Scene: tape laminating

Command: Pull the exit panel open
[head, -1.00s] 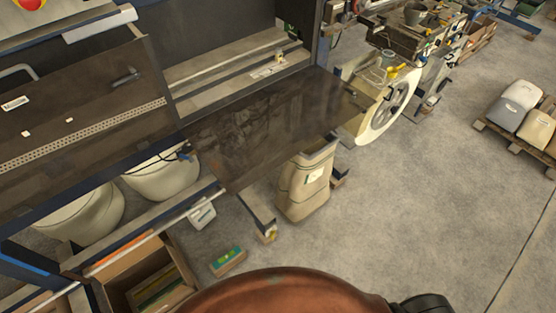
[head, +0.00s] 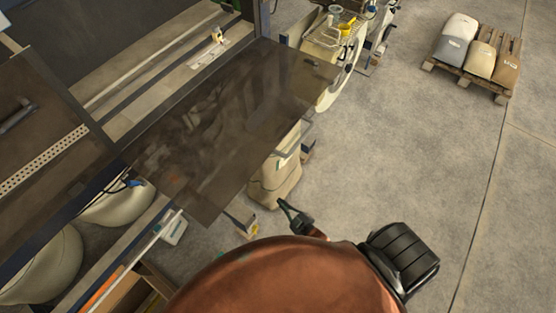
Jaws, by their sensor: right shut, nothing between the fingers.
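A dark, smoky see-through panel (head: 225,130), which looks like the exit panel, juts out from the machine's opening toward the aisle. Its far right corner reaches near the white wheel. My right gripper (head: 286,204) shows small and dark at the lower middle, beyond my copper-coloured body part. It is shut and empty, and appears to the right of the panel's near corner, apart from it. My left gripper is not in view.
A second dark panel (head: 35,125) with a handle is at the left. A white wheel (head: 333,88) is beyond. Sacks lie on a pallet (head: 468,77) at upper right. The grey floor (head: 420,165) between is clear.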

